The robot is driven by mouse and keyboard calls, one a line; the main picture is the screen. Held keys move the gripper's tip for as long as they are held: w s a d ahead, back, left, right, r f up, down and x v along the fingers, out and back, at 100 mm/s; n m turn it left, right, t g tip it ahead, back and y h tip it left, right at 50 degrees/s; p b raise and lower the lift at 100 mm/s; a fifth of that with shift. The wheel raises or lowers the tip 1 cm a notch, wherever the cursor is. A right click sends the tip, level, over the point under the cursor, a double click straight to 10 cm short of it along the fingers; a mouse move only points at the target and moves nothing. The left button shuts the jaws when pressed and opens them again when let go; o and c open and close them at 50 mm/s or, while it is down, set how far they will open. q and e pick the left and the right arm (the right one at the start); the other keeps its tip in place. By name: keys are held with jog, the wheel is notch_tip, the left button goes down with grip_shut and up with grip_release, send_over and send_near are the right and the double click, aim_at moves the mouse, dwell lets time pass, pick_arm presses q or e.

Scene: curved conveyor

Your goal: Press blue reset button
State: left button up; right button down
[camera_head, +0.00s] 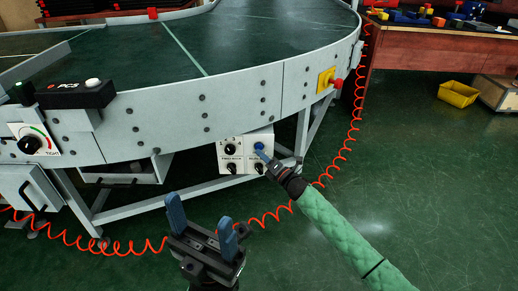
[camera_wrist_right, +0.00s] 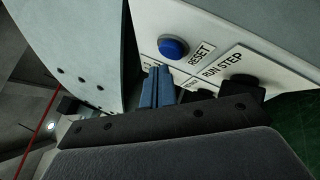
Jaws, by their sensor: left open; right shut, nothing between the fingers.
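The blue reset button (camera_head: 259,146) is on the white control panel (camera_head: 244,141) under the conveyor's edge. In the right wrist view the blue button (camera_wrist_right: 173,47) is round, stands out from the panel, and has a RESET label beside it. My right gripper (camera_head: 263,155) is shut and empty, its blue fingertips just below the button in the head view. In the right wrist view the fingers (camera_wrist_right: 157,87) are together, close to the button; I cannot tell whether they touch the panel. My left gripper (camera_head: 200,224) is open and empty, low in the head view.
The curved conveyor (camera_head: 190,100) fills the upper left. The panel also holds black knobs (camera_head: 230,149). A red coiled hose (camera_head: 345,150) runs around my right arm's area. A yellow-and-red switch (camera_head: 327,80) is to the right. Green floor is open at the right.

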jog(key=shift+w, duration=0.15)
dwell(0.5)
jog(key=shift+w, duration=0.3)
jog(key=shift+w, duration=0.4)
dwell(1.0)
jog(key=shift+s, duration=0.85)
jog(key=shift+s+p, duration=0.1)
jog(key=shift+p, duration=0.2)
jog(key=s+p, duration=0.1)
jog(key=s, duration=0.3)
jog(key=shift+s+p, duration=0.4)
